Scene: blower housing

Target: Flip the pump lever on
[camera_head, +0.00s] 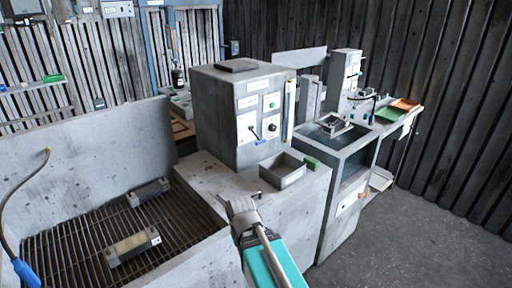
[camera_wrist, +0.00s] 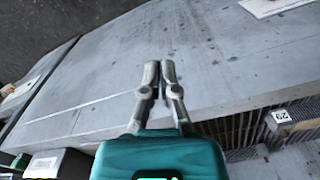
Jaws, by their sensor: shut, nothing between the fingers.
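The grey control box (camera_head: 240,115) stands on the concrete counter in the head view. Its front has labelled white plates, a green button (camera_head: 271,102), a round dark knob (camera_head: 272,127) and a small dark lever (camera_head: 254,132) on the left plate. The lever appears to slant down to the right; its labels are too small to read. My gripper (camera_wrist: 160,72) is shut and empty in the wrist view, over bare counter. In the head view my teal and grey arm end is at the counter's front, below the box and apart from it. The lever is not visible in the wrist view.
An open grey bin (camera_head: 284,173) stands on the counter just before the box. Right is a glass-fronted tank cabinet (camera_head: 350,165), then a bench with green and orange trays.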

